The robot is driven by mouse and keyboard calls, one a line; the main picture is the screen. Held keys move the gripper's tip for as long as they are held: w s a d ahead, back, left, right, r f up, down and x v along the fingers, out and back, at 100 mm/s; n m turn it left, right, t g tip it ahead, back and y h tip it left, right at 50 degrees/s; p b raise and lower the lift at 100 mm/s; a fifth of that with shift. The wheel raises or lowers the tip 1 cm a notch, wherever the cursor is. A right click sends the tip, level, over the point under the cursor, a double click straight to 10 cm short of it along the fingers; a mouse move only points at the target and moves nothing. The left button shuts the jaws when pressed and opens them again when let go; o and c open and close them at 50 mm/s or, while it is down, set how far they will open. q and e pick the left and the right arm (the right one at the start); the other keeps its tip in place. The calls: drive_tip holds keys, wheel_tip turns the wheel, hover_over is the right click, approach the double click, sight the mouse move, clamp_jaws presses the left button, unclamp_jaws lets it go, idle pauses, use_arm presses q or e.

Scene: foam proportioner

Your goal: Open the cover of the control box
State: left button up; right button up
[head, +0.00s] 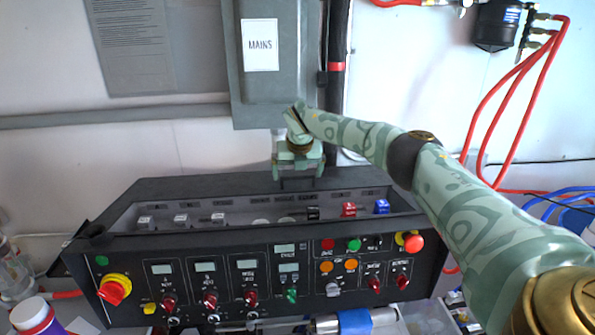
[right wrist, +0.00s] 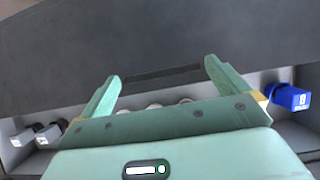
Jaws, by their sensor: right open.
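The control box (head: 255,254) is a black console with a sloped front full of switches and displays. Its dark cover (head: 235,187) is the panel behind the open recess; it also fills the upper part of the right wrist view (right wrist: 60,70). A dark slot-like handle (right wrist: 165,75) on the cover lies between and just beyond my right fingertips. My right gripper (head: 297,180) is open and empty at the back middle of the console; its fingers show in the right wrist view (right wrist: 163,72). Contact with the cover cannot be told. My left gripper is out of view.
The recess holds black, red (head: 349,209) and blue (head: 381,206) switches plus several pale ones. A grey MAINS box (head: 272,85) hangs on the wall just behind my right gripper. Red hoses (head: 520,75) hang at right. A white-lidded jar (head: 30,313) stands at lower left.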

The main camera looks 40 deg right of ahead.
drive_tip(key=b+v, duration=0.2)
drive_tip(key=v, duration=1.4)
